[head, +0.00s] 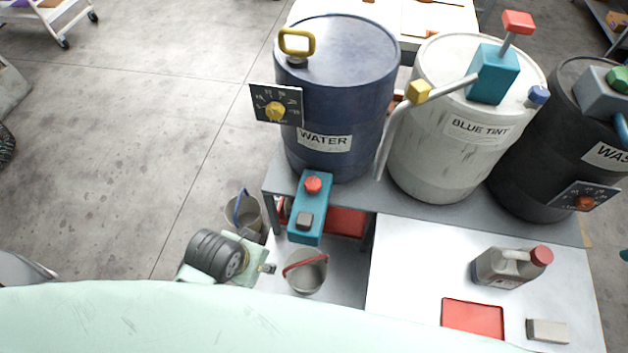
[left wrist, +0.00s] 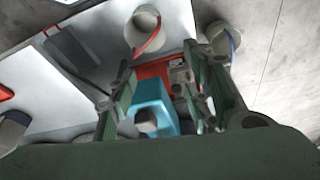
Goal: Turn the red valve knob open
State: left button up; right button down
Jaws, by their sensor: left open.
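A round red knob (head: 313,184) sits on top of a teal valve box (head: 308,222), which also carries a grey square knob (head: 304,220). The box is mounted at the front of the bench below the water barrel. My left gripper (head: 267,268) is lower left of the box in the head view, mostly hidden by my arm. In the left wrist view my left gripper (left wrist: 158,65) is open, with the teal box (left wrist: 152,95) and grey knob (left wrist: 147,121) seen between its fingers. I cannot make out the red knob there. My right gripper is not in view.
A blue water barrel (head: 340,95), a white blue-tint barrel (head: 450,140) and a black barrel (head: 530,175) stand on the bench. Buckets (head: 305,275) (head: 243,213) are near my left gripper. A grey jug (head: 500,268) and red tray (head: 472,318) are at right.

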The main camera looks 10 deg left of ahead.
pick_arm(q)
jog(key=w+d+r+m+h, duration=0.2)
jog(key=w+d+r+m, duration=0.15)
jog(key=w+d, duration=0.5)
notch_tip(320, 180, up, 3)
jog(key=m+g+y, duration=0.2)
jog(key=g+y, duration=0.1)
send_over(314, 184)
jog(key=shift+s+d+f, duration=0.1)
jog(key=shift+s+d, duration=0.1)
jog(key=shift+w+a, duration=0.15)
jog(key=shift+f, duration=0.35)
notch_tip(314, 184, down, 7)
jog(key=shift+r+b, duration=0.1)
jog(key=shift+b, duration=0.25)
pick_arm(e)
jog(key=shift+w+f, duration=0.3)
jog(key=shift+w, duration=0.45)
